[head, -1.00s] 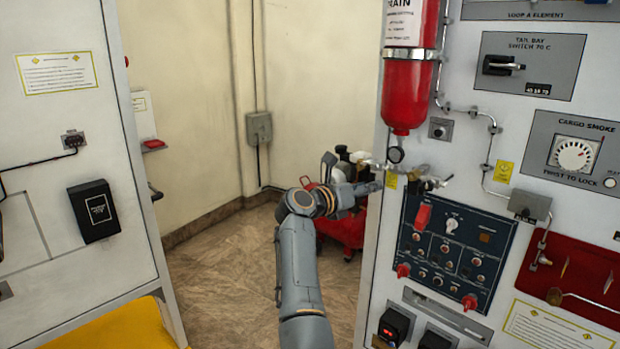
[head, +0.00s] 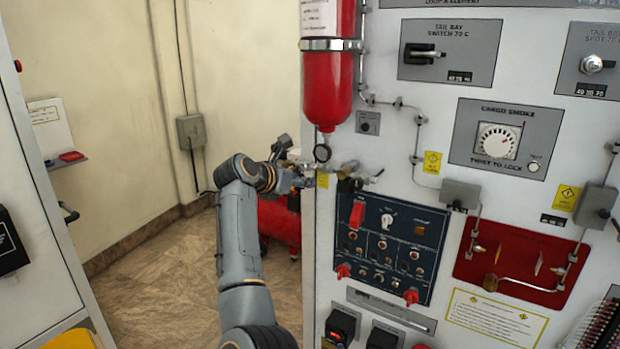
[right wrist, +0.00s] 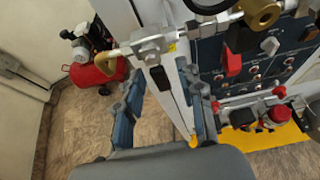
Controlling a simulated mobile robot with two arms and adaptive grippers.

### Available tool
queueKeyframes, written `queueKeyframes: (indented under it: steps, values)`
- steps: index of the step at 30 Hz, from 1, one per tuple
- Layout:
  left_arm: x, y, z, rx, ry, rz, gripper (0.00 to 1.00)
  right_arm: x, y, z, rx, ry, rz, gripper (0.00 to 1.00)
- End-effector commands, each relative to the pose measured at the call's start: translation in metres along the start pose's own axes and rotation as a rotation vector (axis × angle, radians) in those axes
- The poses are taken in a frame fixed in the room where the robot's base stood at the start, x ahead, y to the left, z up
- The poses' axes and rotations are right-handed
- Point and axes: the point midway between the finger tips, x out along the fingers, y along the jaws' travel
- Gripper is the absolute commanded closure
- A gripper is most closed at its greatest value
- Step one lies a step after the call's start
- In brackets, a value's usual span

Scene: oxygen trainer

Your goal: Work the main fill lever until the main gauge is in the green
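In the right wrist view, a brass lever (right wrist: 103,57) sticks out left from a metal valve block (right wrist: 150,46). I cannot tell whether it is the main fill lever. My right gripper (right wrist: 163,82) is open and empty, with its fingers below the valve block. It also shows in the head view (head: 292,181), partly hidden by its wrist. My left gripper is out of view.
The red cylinder (head: 327,95) is strapped to the white panel. A blue switch panel (head: 390,228) and red plate (head: 490,262) are to the right. A red tank (head: 280,225) stands on the floor behind my right arm. Open floor (head: 165,275) lies left.

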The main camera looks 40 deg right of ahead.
Motion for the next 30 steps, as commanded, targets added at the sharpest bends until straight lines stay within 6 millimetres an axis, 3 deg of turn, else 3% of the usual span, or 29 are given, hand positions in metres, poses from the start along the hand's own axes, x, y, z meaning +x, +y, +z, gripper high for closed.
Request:
queueKeyframes:
  steps: [14,20,30]
  values:
    - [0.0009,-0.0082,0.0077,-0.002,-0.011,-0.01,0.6,0.0055,0.0006,-0.0043,-0.002,-0.001,0.003,0.62]
    - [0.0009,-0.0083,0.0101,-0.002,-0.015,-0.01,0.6,0.0055,0.0005,-0.0042,-0.002,-0.001,0.003,1.0]
    - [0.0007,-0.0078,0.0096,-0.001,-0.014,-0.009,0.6,0.0055,-0.0002,-0.004,-0.022,0.0,-0.006,1.0]
